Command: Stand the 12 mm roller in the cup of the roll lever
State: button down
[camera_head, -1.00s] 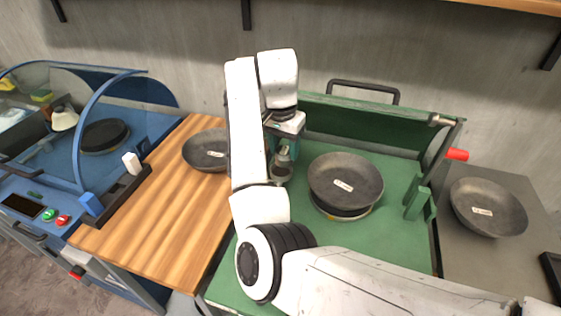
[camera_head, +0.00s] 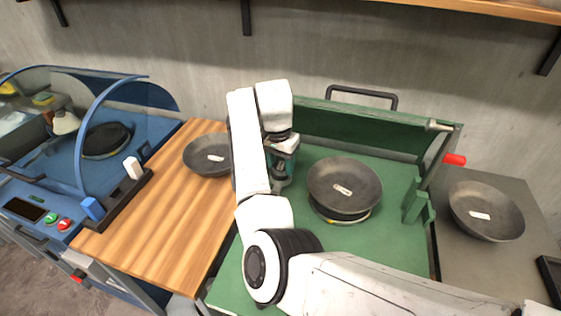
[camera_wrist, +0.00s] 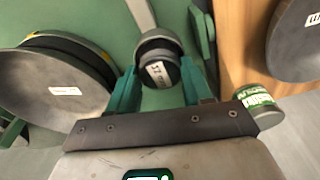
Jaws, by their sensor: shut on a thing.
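The 12 mm roller (camera_wrist: 160,72) is a dark cylinder with a white label, seen end-on in the wrist view. My gripper (camera_wrist: 157,84) has its two teal fingers shut on it. The roll lever's grey cup (camera_wrist: 158,38) shows just beyond the roller, its rim partly covered by it. The lever's pale arm (camera_wrist: 141,12) runs up from the cup. I cannot tell whether the roller is inside the cup or above it. In the head view my gripper (camera_head: 281,172) is low over the left side of the green machine, and the roller is not clear there.
A dark bowl (camera_head: 345,180) sits on the green machine (camera_head: 385,240), close to my gripper. Other bowls lie on the wooden counter (camera_head: 207,154) and the grey table (camera_head: 487,211). A green-labelled cylinder (camera_wrist: 258,103) stands beside the fingers. A blue machine (camera_head: 100,170) is at left.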

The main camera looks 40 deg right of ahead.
aim_at(278, 169)
jog(key=shift+c, duration=2.4)
grip_release()
notch_tip(278, 169, up, 12)
jog(key=a, duration=0.1)
jog(key=shift+s+a+r, duration=0.15)
jog(key=shift+s, duration=0.15)
